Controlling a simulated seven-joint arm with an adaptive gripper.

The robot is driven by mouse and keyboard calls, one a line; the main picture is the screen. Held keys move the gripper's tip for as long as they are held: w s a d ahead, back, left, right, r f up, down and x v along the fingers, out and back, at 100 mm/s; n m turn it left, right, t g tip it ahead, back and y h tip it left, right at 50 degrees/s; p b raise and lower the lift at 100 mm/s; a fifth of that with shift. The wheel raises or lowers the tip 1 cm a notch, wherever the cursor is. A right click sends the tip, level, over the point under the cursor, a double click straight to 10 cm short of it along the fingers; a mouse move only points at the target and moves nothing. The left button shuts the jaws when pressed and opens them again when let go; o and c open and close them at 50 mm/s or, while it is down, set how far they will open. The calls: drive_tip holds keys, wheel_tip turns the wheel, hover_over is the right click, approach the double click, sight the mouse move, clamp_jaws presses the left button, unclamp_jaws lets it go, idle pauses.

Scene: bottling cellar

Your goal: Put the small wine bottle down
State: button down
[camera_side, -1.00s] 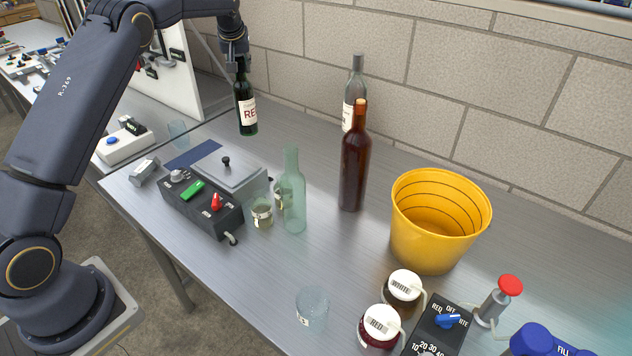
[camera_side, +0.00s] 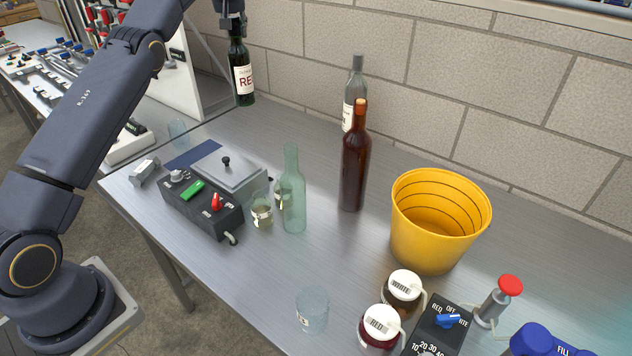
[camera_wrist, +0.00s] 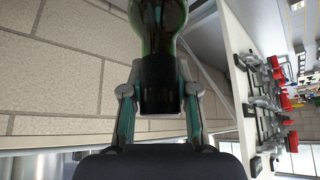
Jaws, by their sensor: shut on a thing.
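The small wine bottle (camera_side: 243,75) is dark green with a white label lettered in red. It hangs upright at the back left of the steel table in the side view. My gripper (camera_side: 233,32) is shut on its neck from above. In the wrist view the bottle's green shoulder (camera_wrist: 158,14) and dark neck (camera_wrist: 158,85) show between the two fingers of my gripper (camera_wrist: 158,92). The bottle's base appears to be above the table top, near the back wall; the exact gap is hard to tell.
A blue mat (camera_side: 192,154) and a dark control box (camera_side: 200,206) lie in front. A clear green bottle (camera_side: 292,195), a brown bottle (camera_side: 354,165), a grey bottle (camera_side: 351,88) and a yellow bucket (camera_side: 428,240) stand to the right. A white panel (camera_side: 178,70) stands left.

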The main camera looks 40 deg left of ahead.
sight(241, 57)
drive_tip(key=shift+s+a+f, duration=0.1)
drive_tip(key=shift+a+f, duration=0.05)
drive_tip(key=shift+f, duration=0.5)
drive_tip(key=shift+s+a+f, duration=0.1)
drive_tip(key=shift+f, duration=0.55)
drive_tip(key=shift+m+t+h, duration=0.3)
drive_tip(key=shift+m+h, duration=0.1)
drive_tip(key=shift+m, duration=0.5)
drive_tip(key=s+d+f, duration=0.1)
drive_tip(key=d, duration=0.1)
drive_tip(key=s+d+f, duration=0.1)
drive_tip(key=d, duration=0.1)
drive_tip(key=s+d+f, duration=0.1)
drive_tip(key=d, duration=0.1)
drive_tip(key=shift+s+d, duration=0.15)
drive_tip(key=shift+s, duration=0.2)
drive_tip(key=shift+s+d+r+m+h, duration=0.35)
drive_tip(key=shift+s+d+m, duration=0.45)
drive_tip(key=shift+s+d, duration=2.3)
drive_tip(key=shift+s+d+r+m+h, duration=0.2)
drive_tip(key=shift+s+d+m+h, duration=0.45)
drive_tip(key=shift+s+d, duration=2.35)
drive_tip(key=w+d+f, duration=0.1)
drive_tip(key=w+f, duration=1.2)
drive_tip(key=w, duration=0.3)
drive_tip(key=shift+t, duration=0.4)
drive_tip(key=shift+f, duration=0.1)
